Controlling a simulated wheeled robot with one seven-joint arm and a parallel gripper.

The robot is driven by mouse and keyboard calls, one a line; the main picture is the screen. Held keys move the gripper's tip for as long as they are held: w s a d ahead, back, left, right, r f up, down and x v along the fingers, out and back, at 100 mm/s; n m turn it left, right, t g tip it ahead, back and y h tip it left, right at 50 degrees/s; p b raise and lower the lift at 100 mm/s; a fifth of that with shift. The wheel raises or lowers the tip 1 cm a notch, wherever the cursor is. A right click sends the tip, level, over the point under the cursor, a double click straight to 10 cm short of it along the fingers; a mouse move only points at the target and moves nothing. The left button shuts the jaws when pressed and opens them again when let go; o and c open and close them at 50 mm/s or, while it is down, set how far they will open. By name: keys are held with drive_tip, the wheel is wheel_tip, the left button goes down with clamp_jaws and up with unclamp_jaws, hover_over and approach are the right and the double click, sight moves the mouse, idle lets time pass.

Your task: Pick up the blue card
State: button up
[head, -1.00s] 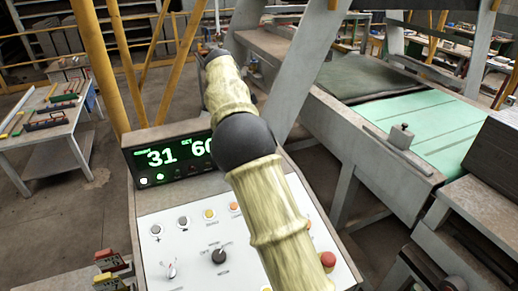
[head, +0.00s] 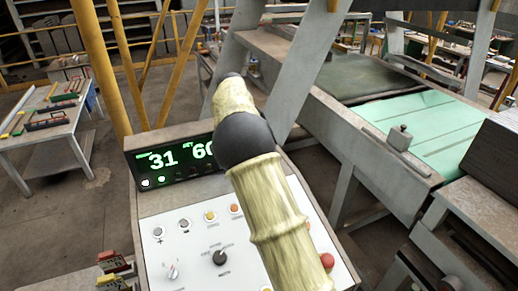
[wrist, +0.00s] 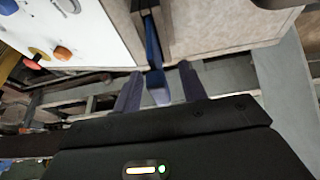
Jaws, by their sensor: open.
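The blue card (wrist: 152,42) shows in the wrist view as a narrow blue strip, seen nearly edge-on. It stands in a gap in a grey-brown holder or panel edge beside the white control panel. Its near end reaches down between my fingers. My gripper (wrist: 160,71) is open, with one dark finger on each side of the card. I cannot tell whether either finger touches it. In the head view my arm and the console hide the gripper, and I do not see the card there.
The console's white panel (head: 190,238) has knobs and a red button (head: 327,261); its display (head: 180,159) reads 31 and 60. A conveyor with a green surface (head: 430,125) stands to the right. Yellow posts (head: 105,70) rise behind, and a tool table (head: 50,122) stands at left.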

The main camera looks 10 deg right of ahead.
idle(0.4)
clamp_jaws()
drive_tip(key=shift+r, duration=0.15)
wheel_tip(320, 180, up, 10)
drive_tip(key=shift+f+b, duration=0.1)
drive_tip(key=shift+b, duration=0.3)
idle(0.5)
